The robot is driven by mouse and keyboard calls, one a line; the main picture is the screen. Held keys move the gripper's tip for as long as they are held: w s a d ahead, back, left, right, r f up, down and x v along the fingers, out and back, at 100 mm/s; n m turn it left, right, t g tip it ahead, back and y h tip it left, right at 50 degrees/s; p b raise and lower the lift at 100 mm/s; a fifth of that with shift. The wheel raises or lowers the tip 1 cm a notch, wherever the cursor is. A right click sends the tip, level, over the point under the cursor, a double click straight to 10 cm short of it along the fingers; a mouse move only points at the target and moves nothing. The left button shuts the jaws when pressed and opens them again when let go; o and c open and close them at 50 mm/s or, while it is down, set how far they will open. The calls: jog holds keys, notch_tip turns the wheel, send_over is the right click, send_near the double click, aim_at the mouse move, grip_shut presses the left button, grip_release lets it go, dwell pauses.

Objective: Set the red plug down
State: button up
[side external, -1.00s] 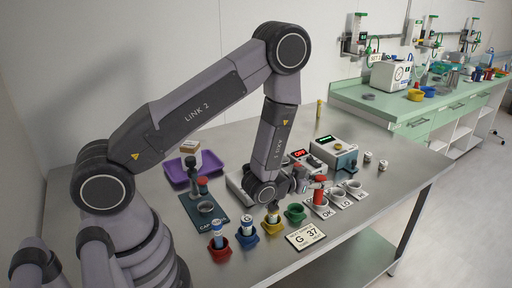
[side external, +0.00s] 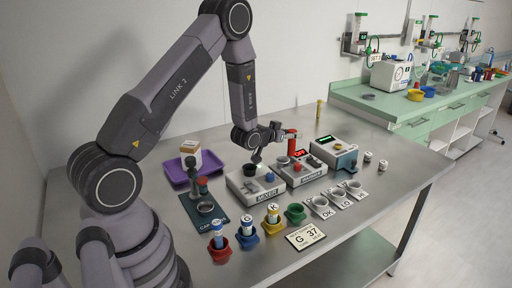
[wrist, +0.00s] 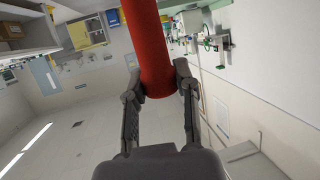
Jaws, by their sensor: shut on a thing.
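The red plug (side external: 292,142) is an upright red cylinder held in my gripper (side external: 279,132). In the side view it appears just over the back of the middle grey box (side external: 302,176), which has a red lit display. I cannot tell whether its lower end touches the box. In the wrist view the red plug (wrist: 152,45) stands between the two fingertips of my gripper (wrist: 160,88), which is shut on it. Its far end runs out of the top of that view.
A mixer box (side external: 254,189) stands left of the middle box, and a box with a green display (side external: 329,152) right of it. Three small labelled cups (side external: 320,206) and several coloured cups (side external: 295,214) stand in front.

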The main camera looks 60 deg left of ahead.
jog(key=s+a+f+n+g+y, duration=0.1)
jog(key=a+f+n+y, duration=0.1)
jog(key=a, duration=0.9)
jog(key=s+a+f+n+y, duration=0.1)
jog(key=a+y, duration=0.1)
jog(key=a, duration=0.8)
jog(key=f, duration=0.6)
jog(key=a+f, duration=0.1)
jog(key=f, duration=0.2)
jog(key=shift+s+a+f, duration=0.1)
jog(key=shift+s+f, duration=0.2)
jog(key=shift+f, duration=0.4)
jog(key=shift+f, duration=0.2)
jog(key=shift+f, duration=0.45)
jog(key=o, duration=0.7)
jog(key=shift+c, duration=0.2)
